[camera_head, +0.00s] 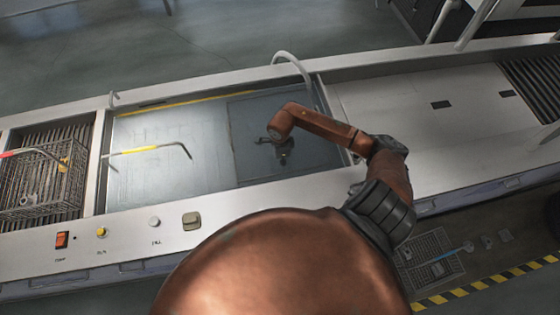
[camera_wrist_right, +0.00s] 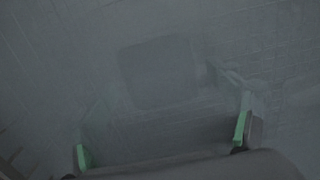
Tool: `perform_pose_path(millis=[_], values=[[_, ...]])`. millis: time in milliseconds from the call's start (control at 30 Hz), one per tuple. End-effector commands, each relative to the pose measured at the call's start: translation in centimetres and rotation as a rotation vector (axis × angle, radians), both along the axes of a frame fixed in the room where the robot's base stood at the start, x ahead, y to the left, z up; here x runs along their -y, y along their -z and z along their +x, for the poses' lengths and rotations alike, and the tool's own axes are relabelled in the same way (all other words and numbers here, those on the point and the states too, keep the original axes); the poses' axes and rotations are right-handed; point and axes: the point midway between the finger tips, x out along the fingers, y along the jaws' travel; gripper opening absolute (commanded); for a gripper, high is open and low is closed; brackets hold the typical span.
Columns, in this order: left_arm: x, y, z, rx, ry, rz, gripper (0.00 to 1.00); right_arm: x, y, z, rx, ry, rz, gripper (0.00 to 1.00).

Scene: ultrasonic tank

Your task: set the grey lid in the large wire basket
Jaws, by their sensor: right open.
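My right gripper (camera_head: 279,151) points down over the dark right part of the tank (camera_head: 240,172). In the wrist view the right gripper (camera_wrist_right: 161,142) has its green-tipped fingers wide apart with nothing between them. Ahead of the fingers is a dim grey square with rounded corners (camera_wrist_right: 158,72), which may be the grey lid; the murky view hides its detail and its height. Faint grid lines surround it. A wire basket (camera_head: 20,205) stands on the slatted bay at the far left, with small things in it. My left gripper is out of view.
A rod with a yellow grip (camera_head: 145,151) lies across the tank's left side. A curved pipe (camera_head: 292,60) rises at the back edge. The white deck (camera_head: 425,110) to the right is mostly clear.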

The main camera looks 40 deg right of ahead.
Motion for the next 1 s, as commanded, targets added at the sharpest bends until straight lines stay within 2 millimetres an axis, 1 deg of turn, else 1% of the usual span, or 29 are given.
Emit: perform_pose_path(millis=[233,300,367,467,700,800,900,1000], values=[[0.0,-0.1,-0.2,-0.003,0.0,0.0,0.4,0.0,-0.1,0.0,0.0,0.0,0.0,0.81],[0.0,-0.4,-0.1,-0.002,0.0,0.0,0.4,0.0,-0.5,0.0,0.001,0.0,0.0,0.81],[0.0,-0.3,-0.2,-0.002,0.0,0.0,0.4,0.1,-1.2,0.1,0.004,-0.001,-0.002,0.81],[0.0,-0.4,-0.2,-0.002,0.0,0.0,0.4,0.1,-2.9,0.1,0.004,-0.003,-0.003,0.81],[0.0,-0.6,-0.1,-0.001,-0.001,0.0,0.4,0.1,-8.1,0.1,0.005,-0.002,-0.004,0.81],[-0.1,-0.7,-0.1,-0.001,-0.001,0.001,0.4,0.1,-9.8,0.1,0.003,-0.002,-0.003,0.81],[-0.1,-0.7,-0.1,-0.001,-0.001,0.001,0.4,0.1,-11.1,0.1,0.003,-0.001,-0.001,0.81],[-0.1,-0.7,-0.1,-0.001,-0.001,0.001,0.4,0.0,-11.9,0.0,0.001,-0.001,0.0,0.81]])
